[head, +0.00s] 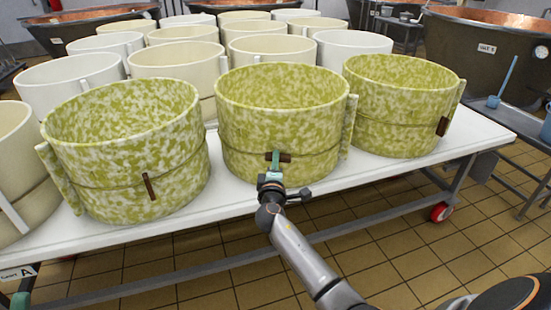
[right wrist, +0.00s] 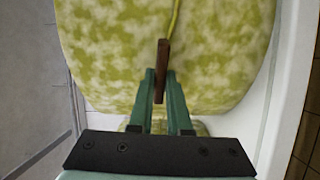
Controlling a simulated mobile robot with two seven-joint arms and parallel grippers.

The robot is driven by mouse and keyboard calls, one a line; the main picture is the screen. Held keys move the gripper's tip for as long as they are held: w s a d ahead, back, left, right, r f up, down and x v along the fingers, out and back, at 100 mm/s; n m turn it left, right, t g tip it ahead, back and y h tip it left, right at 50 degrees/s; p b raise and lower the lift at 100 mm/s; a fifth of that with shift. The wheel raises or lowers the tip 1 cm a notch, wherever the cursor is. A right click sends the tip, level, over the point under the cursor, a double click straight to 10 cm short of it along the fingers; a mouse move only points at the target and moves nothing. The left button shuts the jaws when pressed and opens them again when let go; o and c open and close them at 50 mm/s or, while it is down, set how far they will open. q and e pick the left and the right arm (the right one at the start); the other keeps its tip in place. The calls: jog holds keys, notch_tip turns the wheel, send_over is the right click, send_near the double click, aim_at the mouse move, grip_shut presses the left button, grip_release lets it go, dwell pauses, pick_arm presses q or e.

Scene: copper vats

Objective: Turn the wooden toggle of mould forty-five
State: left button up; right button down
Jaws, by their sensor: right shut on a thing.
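Three green-and-cream mottled moulds stand along the front edge of the white table; no number is readable on them. The middle mould (head: 285,115) has a brown wooden toggle (head: 285,158) low on its front, lying roughly level in the head view. My right gripper (head: 274,162) is shut on this toggle, its green fingers on either side of it. In the right wrist view the toggle (right wrist: 163,54) sticks out beyond the fingertips (right wrist: 163,76), against the mottled wall. The left mould (head: 130,145) and right mould (head: 400,100) have their own toggles. My left gripper is not in view.
Plain cream and white moulds (head: 178,62) crowd the white table (head: 235,195) behind the mottled ones. Copper vats (head: 478,50) stand at the back. A blue-handled tool (head: 507,76) is at the right. Tiled floor (head: 400,250) lies open in front of the table.

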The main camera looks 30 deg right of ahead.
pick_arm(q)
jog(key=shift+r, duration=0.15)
pick_arm(e)
jog(key=shift+n, duration=0.7)
jog(key=c, duration=0.9)
grip_release()
jog(key=shift+o, duration=0.2)
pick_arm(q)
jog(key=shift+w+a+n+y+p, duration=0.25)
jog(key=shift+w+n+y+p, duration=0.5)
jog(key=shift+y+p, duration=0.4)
pick_arm(e)
jog(key=v, duration=1.2)
jog(key=shift+s, duration=0.25)
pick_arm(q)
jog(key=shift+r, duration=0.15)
